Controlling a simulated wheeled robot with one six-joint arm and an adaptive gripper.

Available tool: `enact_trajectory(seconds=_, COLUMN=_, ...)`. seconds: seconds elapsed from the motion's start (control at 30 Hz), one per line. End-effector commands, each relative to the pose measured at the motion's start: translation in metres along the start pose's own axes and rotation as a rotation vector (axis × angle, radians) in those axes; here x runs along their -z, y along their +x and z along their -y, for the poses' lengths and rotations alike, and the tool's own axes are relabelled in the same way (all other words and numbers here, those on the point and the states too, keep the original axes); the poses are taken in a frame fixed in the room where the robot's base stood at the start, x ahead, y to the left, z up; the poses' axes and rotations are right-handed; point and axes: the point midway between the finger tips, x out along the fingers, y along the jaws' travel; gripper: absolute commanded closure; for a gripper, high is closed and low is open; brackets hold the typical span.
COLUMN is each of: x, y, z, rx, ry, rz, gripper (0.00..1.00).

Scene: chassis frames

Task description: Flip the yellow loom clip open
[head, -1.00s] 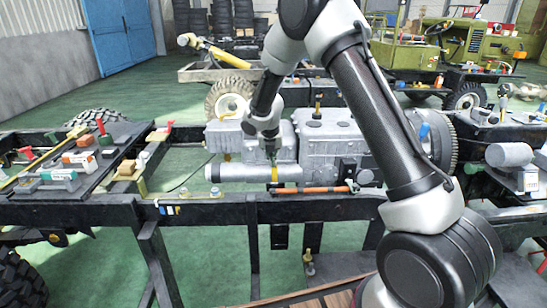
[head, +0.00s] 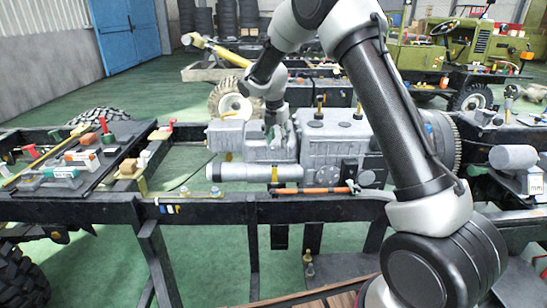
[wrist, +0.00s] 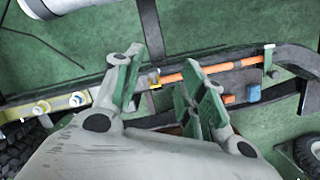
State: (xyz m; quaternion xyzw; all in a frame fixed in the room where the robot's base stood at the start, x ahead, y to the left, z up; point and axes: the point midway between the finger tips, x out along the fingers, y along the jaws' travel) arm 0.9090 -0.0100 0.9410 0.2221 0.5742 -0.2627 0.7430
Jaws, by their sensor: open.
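The yellow loom clip (head: 274,175) is a small yellow piece at the left end of the orange loom (head: 320,190), on the front rail of the dark frame. In the wrist view the clip (wrist: 154,79) shows between my fingers, lower down by the rail, beside the orange loom (wrist: 205,71). My gripper (head: 275,140) is above and behind the clip in the head view, apart from it. In the wrist view my gripper (wrist: 163,85) has its green-padded fingers spread, with nothing held. Whether the clip's flap is raised or closed is too small to tell.
A grey engine block (head: 335,140) stands right behind the rail, with a light grey cylinder (head: 245,172) along its front. A blue piece (wrist: 253,93) sits by the loom. A tray of tools (head: 75,165) lies at the left. Green floor shows below the rail.

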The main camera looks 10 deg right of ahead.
Motion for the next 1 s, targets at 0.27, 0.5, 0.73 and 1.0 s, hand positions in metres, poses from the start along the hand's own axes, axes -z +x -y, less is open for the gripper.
enact_trajectory(seconds=0.27, x=-0.002, y=0.022, z=0.001, rx=0.060, ry=0.828, rz=-0.080, gripper=0.59)
enact_trajectory(seconds=0.5, x=0.005, y=0.026, z=-0.004, rx=0.146, ry=1.538, rz=-0.115, gripper=0.59)
enact_trajectory(seconds=0.73, x=0.013, y=0.019, z=-0.009, rx=0.249, ry=2.167, rz=-0.109, gripper=0.59)
enact_trajectory(seconds=1.0, x=0.019, y=0.017, z=-0.006, rx=0.329, ry=2.576, rz=-0.052, gripper=0.59)
